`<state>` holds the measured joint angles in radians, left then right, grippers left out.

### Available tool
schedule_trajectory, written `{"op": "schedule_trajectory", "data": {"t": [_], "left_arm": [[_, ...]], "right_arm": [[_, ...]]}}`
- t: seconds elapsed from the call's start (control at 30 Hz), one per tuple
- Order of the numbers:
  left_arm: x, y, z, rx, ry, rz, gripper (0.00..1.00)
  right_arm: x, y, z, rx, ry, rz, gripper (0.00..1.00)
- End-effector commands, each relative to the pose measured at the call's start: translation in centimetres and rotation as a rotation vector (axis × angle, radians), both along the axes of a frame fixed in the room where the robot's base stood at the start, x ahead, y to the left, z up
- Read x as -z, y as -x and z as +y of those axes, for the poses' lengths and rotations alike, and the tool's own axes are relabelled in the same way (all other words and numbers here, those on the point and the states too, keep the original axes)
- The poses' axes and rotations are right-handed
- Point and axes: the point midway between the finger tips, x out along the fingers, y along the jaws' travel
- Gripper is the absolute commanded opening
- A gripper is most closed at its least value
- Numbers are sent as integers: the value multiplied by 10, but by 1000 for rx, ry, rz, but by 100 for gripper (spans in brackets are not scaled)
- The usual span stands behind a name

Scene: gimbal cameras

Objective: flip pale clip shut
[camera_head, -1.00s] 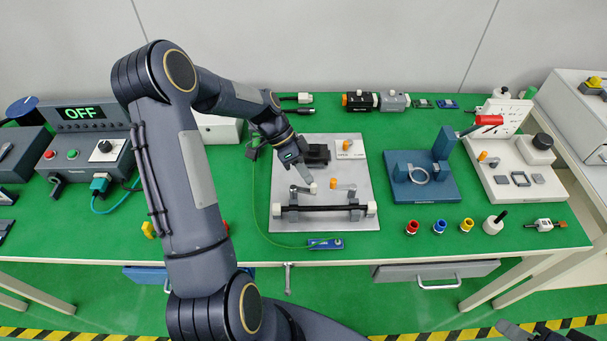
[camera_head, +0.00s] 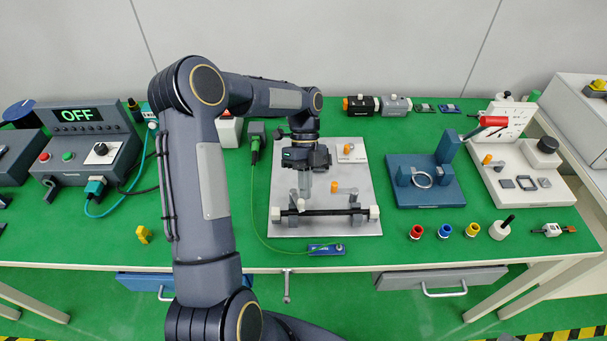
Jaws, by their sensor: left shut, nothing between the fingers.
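The pale clip (camera_head: 301,207) is a small lever with a whitish tip on the left part of a grey metal plate (camera_head: 364,221). Its tip now lies close to the black bar (camera_head: 327,212); whether it touches the bar is unclear. My left gripper (camera_head: 306,196) points down just behind and above the tip, shut and empty. Its fingers hide part of the lever, and I cannot tell if they touch it.
A green cable (camera_head: 254,205) curves around the plate's left side to a blue block (camera_head: 327,249) in front. A blue fixture (camera_head: 430,195) stands to the right. The dark block behind the clips is mostly hidden by my wrist.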

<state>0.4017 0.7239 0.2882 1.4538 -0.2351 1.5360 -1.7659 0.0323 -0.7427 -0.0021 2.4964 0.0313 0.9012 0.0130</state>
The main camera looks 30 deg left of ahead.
Motion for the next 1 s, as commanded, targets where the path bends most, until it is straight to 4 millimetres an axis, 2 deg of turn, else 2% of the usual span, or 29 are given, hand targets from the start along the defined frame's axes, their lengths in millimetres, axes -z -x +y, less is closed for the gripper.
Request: {"op": "schedule_trajectory", "data": {"t": [0.1, 1.0], "left_arm": [[0, 4, 0, 98, 0, 2, 0], [0, -2, 16, 82, 0, 0, 0]], "right_arm": [[-1, 0, 0, 0, 0, 0, 36], [-4, 0, 0, 0, 0, 0, 36]]}}
